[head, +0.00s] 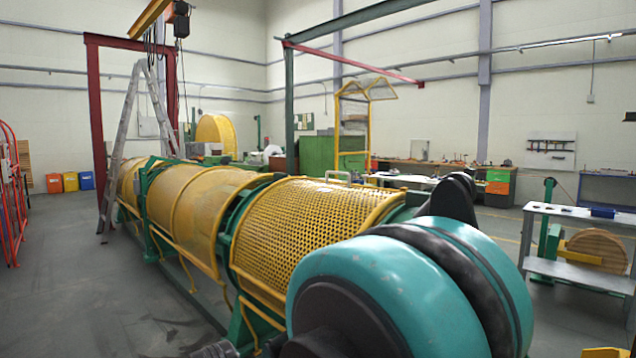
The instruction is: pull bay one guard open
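The strander's long tube runs from the front middle to the back left under curved yellow guards. The nearest guard (310,215), with coarse round holes, lies down over the tube. A finer mesh guard (205,205) with yellow tube edges lies down behind it, past a green ring frame (232,222). Another yellow guard section (130,182) is farther back, partly behind a ladder. No label shows which guard is bay one. My gripper is not clearly in view. My teal and black arm joint fills the lower right and hides the near guard's right end.
A stepladder (122,150) stands against the machine's far left part. Red railings (12,190) stand at the left edge. A tall yellow frame (365,125) rises behind the tube. A grey bench (580,212) stands at right. The floor (75,270) left of the machine is clear.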

